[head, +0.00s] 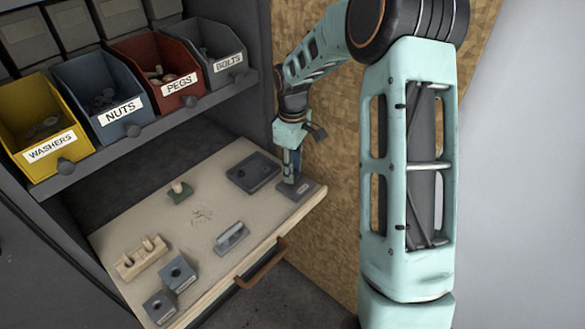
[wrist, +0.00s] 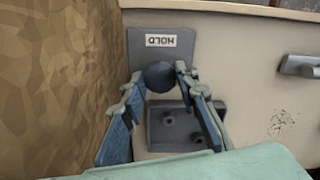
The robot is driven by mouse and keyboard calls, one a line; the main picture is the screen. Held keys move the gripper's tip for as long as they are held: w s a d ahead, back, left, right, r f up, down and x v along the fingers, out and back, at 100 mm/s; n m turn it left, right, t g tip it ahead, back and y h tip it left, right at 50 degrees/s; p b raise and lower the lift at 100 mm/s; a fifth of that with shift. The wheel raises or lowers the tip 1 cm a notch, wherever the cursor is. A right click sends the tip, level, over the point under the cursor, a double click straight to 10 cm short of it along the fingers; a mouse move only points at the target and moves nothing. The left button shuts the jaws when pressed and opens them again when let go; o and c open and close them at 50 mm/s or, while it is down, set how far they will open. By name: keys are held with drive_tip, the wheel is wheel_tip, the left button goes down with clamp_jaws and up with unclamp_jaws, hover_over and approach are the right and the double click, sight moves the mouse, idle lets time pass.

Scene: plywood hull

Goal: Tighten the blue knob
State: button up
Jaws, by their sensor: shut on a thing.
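The blue knob (wrist: 160,76) is a dark, blue-grey round knob in the wrist view. It stands at a grey plate (wrist: 165,48) with an upside-down HOLD label; the plate also shows in the head view (head: 302,188), at the right end of the wooden board. My gripper (wrist: 159,73) is shut on the knob, one fingertip on each side. In the head view my gripper (head: 290,178) points down over the plate, and the knob cannot be made out there. How tight the knob sits cannot be told.
A green-based peg (head: 179,192), a grey handle piece (head: 232,237), a wooden peg rack (head: 141,257) and grey blocks (head: 179,274) lie on the board (head: 150,220). Labelled bins (head: 118,92) stand above. A chipboard wall (head: 325,150) is close at the right.

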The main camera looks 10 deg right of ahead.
drive_tip(key=m, duration=1.1)
drive_tip(key=shift+a+m, duration=0.1)
drive_tip(key=shift+m, duration=0.2)
drive_tip(key=m+p, duration=0.1)
drive_tip(key=m, duration=0.2)
drive_tip(key=shift+m, duration=0.3)
drive_tip(key=m, duration=0.3)
drive_tip(key=shift+r+m+p, duration=0.1)
drive_tip(key=shift+m+p, duration=0.2)
drive_tip(key=shift+p, duration=0.1)
drive_tip(key=m+p, duration=0.1)
drive_tip(key=m, duration=0.2)
drive_tip(key=shift+w+m, duration=0.1)
drive_tip(key=shift+m, duration=0.2)
drive_tip(key=m+p, duration=0.2)
drive_tip(key=m, duration=0.4)
drive_tip(key=shift+w+m+p, duration=0.1)
drive_tip(key=shift+m+p, duration=0.2)
drive_tip(key=shift+p, duration=0.1)
